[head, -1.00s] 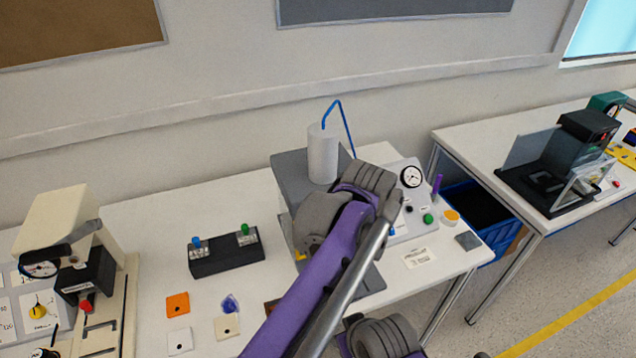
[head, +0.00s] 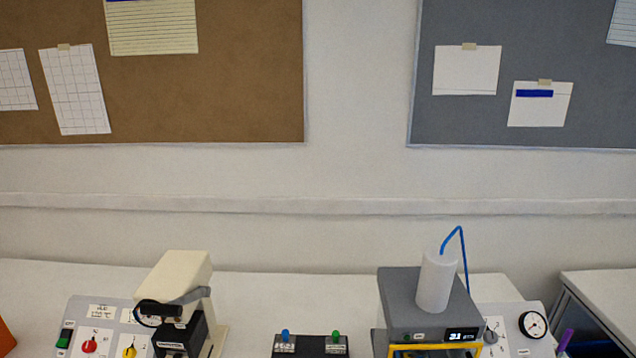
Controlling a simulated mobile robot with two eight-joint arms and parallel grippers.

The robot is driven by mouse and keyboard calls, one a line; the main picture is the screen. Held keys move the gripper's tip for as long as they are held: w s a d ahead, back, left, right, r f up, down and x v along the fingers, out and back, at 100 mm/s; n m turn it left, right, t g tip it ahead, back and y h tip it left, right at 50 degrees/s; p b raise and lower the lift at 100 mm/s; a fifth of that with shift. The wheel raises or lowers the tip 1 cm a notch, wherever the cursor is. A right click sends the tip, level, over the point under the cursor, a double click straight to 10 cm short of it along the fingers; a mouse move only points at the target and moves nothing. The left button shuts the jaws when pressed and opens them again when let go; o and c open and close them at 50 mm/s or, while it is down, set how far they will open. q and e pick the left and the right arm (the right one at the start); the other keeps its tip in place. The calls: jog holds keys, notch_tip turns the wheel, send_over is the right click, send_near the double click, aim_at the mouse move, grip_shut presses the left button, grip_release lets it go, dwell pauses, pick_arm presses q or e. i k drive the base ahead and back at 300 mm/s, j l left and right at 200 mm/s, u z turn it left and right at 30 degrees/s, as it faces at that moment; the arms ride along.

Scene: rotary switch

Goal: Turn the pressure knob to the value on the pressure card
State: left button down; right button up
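A round white gauge (head: 533,324) sits on a light sloped panel (head: 512,342) at the lower right. A red knob (head: 89,346) and a yellow knob (head: 129,352) are on another panel at the lower left, cut by the bottom edge. No card that I can identify as the pressure card is readable. Neither of my grippers is in view.
A grey machine (head: 398,300) with a white cylinder (head: 436,282), blue tube and lit display (head: 462,335) stands left of the gauge panel. A beige machine (head: 180,275) stands at the left. A black box (head: 310,347) with blue and green knobs is between them. Papers hang on wall boards.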

aim_at(490, 337)
jog(key=z, duration=1.4)
